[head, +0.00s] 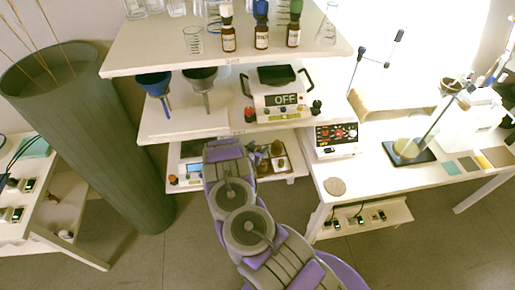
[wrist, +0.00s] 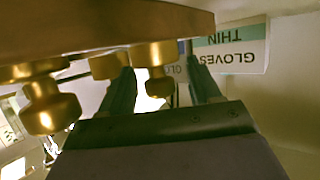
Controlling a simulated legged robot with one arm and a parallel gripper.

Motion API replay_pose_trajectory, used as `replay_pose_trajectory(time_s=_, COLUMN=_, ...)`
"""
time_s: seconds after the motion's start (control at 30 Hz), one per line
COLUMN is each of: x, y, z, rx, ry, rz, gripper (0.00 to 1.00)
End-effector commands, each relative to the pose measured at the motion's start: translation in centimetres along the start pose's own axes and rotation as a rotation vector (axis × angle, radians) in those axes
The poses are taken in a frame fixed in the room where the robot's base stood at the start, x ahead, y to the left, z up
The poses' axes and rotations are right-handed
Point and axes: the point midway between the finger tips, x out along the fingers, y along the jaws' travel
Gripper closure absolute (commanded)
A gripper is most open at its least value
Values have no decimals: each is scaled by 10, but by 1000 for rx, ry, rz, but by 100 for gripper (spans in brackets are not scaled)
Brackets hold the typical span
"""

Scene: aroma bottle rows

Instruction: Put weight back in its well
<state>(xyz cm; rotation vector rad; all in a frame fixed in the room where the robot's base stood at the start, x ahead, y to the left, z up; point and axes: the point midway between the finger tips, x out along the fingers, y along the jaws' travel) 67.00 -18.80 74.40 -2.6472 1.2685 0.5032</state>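The wrist view is upside down. It shows a wooden block (wrist: 100,22) along the top with several brass weights on it. A large brass weight (wrist: 48,108) is at the left. A smaller one (wrist: 153,54) shows between the two dark fingers of my gripper (wrist: 160,82), and another (wrist: 108,66) is partly behind the left finger. The fingers are apart, with a gap beside the middle weight; I see no grip on it. Which well is empty is hidden. In the head view, brass weights (head: 276,149) show on the lower shelf; my arm hides my gripper.
A balance reading OFF (head: 280,98) stands on the shelf above, beside funnels (head: 155,84). Bottles (head: 262,36) and glassware fill the top shelf. A gloves box (wrist: 240,48) shows beyond the fingers. A hotplate (head: 337,139) is on the right table.

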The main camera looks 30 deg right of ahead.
Motion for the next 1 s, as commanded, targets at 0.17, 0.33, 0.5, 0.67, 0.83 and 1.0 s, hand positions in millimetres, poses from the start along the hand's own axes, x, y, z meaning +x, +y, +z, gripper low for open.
replay_pose_trajectory(time_s=0.17, x=2, y=10, z=14, rx=-4, ry=-27, rz=13, gripper=25)
replay_pose_trajectory(time_s=0.33, x=3, y=12, z=16, rx=-4, ry=-30, rz=16, gripper=25)
replay_pose_trajectory(time_s=0.5, x=0, y=13, z=8, rx=-4, ry=-32, rz=18, gripper=25)
replay_pose_trajectory(time_s=0.67, x=-20, y=10, z=1, rx=-1, ry=-28, rz=13, gripper=25)
replay_pose_trajectory(time_s=0.83, x=-57, y=4, z=-3, rx=-4, ry=-18, rz=7, gripper=25)
replay_pose_trajectory(time_s=1.0, x=-93, y=2, z=-5, rx=-5, ry=-13, rz=4, gripper=25)
